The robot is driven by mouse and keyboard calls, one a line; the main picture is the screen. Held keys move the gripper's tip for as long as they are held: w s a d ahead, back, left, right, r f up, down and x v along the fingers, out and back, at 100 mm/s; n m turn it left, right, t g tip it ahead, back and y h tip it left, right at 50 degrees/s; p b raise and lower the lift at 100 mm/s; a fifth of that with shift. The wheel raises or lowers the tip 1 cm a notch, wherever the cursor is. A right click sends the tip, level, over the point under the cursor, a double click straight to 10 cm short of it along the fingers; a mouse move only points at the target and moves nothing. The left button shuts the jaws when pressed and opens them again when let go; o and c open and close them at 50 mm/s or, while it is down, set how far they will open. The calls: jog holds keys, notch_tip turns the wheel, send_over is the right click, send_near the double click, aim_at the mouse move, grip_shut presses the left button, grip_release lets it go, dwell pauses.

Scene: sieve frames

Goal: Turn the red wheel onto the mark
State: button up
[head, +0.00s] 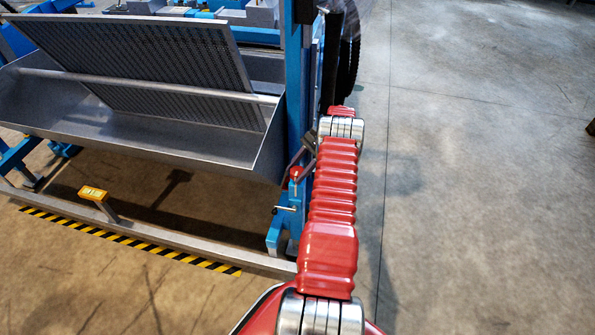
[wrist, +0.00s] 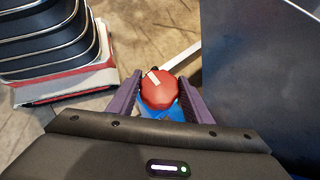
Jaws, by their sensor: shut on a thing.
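The red wheel (wrist: 158,91) shows in the wrist view as a round knob with a pale pointer line on top. The line points to the upper left, close to a small dark spot at the wheel's edge; I cannot tell whether that spot is the mark. My gripper (wrist: 160,97) is shut on the wheel, one purple-grey finger on each side. In the head view the red wheel (head: 296,171) sits on a blue fitting at the foot of the blue post, with my gripper (head: 301,160) at it, partly hidden by my arm.
A grey trough (head: 140,135) with a tilted perforated sieve (head: 150,65) stands left of the blue post (head: 297,100).

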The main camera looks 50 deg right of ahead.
jog(key=shift+w+d, duration=0.1)
jog(key=shift+d, duration=0.1)
jog(key=o, duration=1)
jog(key=shift+a, duration=0.1)
jog(key=v, duration=0.7)
jog(key=shift+r, duration=0.1)
jog(key=shift+s, duration=0.25)
